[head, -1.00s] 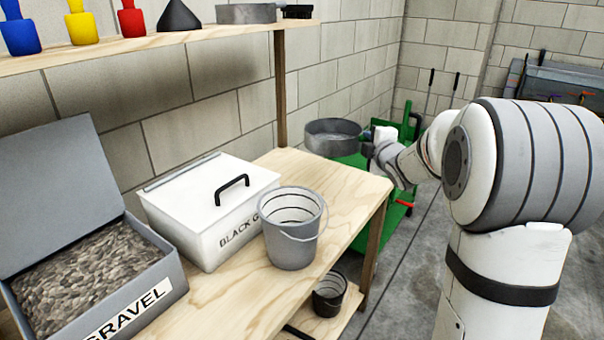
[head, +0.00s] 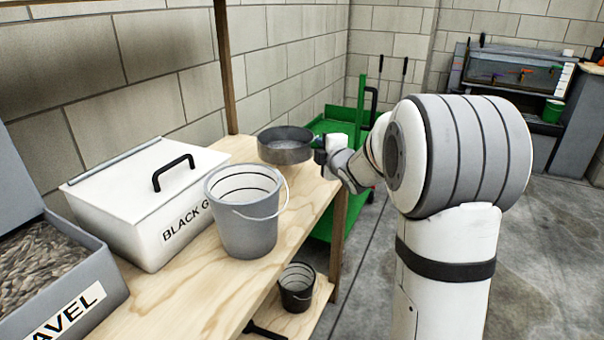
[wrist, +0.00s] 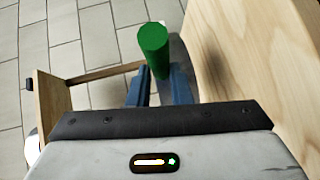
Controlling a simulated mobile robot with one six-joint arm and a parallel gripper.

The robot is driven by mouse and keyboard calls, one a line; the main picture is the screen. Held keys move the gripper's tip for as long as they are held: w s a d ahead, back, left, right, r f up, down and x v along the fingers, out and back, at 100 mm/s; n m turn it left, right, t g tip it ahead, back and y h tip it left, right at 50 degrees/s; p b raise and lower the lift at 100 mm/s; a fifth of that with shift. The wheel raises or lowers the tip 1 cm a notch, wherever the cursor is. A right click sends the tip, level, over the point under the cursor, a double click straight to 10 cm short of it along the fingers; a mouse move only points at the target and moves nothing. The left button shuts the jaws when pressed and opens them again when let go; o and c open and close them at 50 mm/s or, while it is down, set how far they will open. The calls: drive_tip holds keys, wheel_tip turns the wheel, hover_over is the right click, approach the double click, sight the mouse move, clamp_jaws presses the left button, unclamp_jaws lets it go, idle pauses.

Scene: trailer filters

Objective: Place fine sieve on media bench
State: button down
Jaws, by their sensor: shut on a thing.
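A round grey pan (head: 286,153), which looks like the sieve, is at the far right end of the wooden media bench (head: 185,300). It looks level, over or on the bench top; I cannot tell whether it touches the wood. My gripper (head: 322,157) is at the pan's right side. In the wrist view my gripper (wrist: 157,80) has its two blue fingers on either side of a green cylinder (wrist: 153,42), which looks like the sieve's handle. It is shut on this handle. The pan does not show clearly in the wrist view.
A grey bucket (head: 245,225) stands on the bench in front of the pan. A white lidded bin (head: 140,215) and an open gravel bin (head: 95,297) are left. A wooden post (head: 226,75) rises behind. A green cart (head: 318,226) stands beyond the bench, with a small dark bucket (head: 297,290) below.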

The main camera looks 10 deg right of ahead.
wheel_tip(320, 180, down, 7)
drive_tip(key=shift+r+b, duration=0.1)
drive_tip(key=shift+b, duration=0.85)
drive_tip(key=shift+f, duration=0.2)
drive_tip(key=c, duration=1.3)
unclamp_jaws()
drive_tip(key=shift+r, duration=0.15)
